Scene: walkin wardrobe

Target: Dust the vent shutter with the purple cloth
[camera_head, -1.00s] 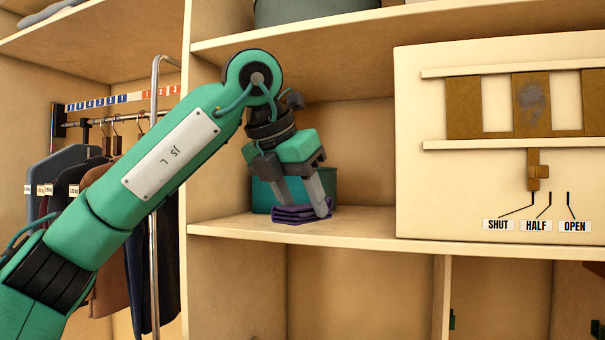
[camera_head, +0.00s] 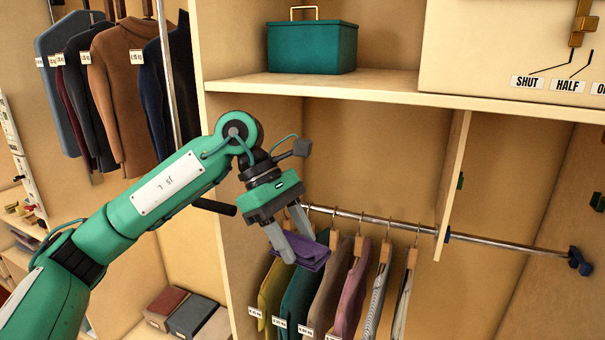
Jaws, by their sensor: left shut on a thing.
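My left gripper (camera_head: 298,252) is shut on the folded purple cloth (camera_head: 312,257). It holds the cloth below the shelf, in front of the hanging clothes at the lower middle. The vent panel (camera_head: 465,50) is at the upper right, and only its lower part shows. Its brass lever (camera_head: 582,22) is partly in view above the SHUT and HALF labels; the third label is cut off. The shutter slats are out of the frame. My right gripper is not in view.
A teal box (camera_head: 312,48) with a handle stands on the shelf (camera_head: 400,95). A metal rail (camera_head: 400,222) carries several garments under the shelf. More clothes hang at the upper left (camera_head: 125,75). Folded items or boxes (camera_head: 188,312) lie low at the left.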

